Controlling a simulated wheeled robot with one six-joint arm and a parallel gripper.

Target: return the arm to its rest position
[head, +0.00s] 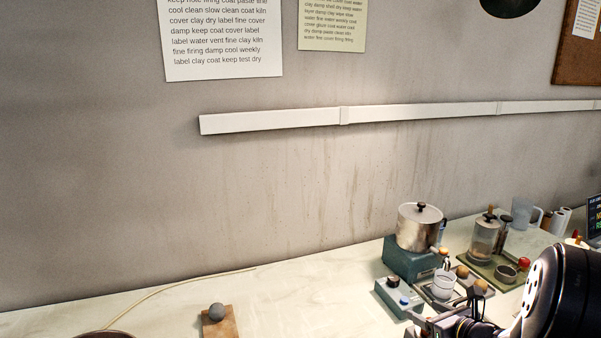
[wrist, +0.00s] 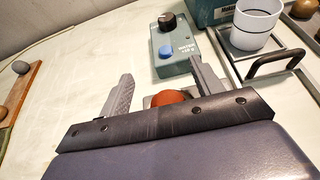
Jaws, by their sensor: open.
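My gripper (wrist: 163,88) shows at the bottom of the wrist view, with its two grey fingers spread wide apart. Nothing is held between them. A round orange thing (wrist: 172,97) shows between and below the fingers, partly hidden by the dark gripper bar; I cannot tell what it is. In the head view my gripper (head: 428,323) is at the lower right, above the worktop's front part, with my dark arm to its right.
A teal control box (wrist: 183,50) with a black knob and blue button lies just beyond the fingers. A white cup (wrist: 256,22) stands right of it. A metal pot (head: 418,228) sits on a teal base behind. A wooden board (head: 219,329) bears a grey ball. The worktop's middle is clear.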

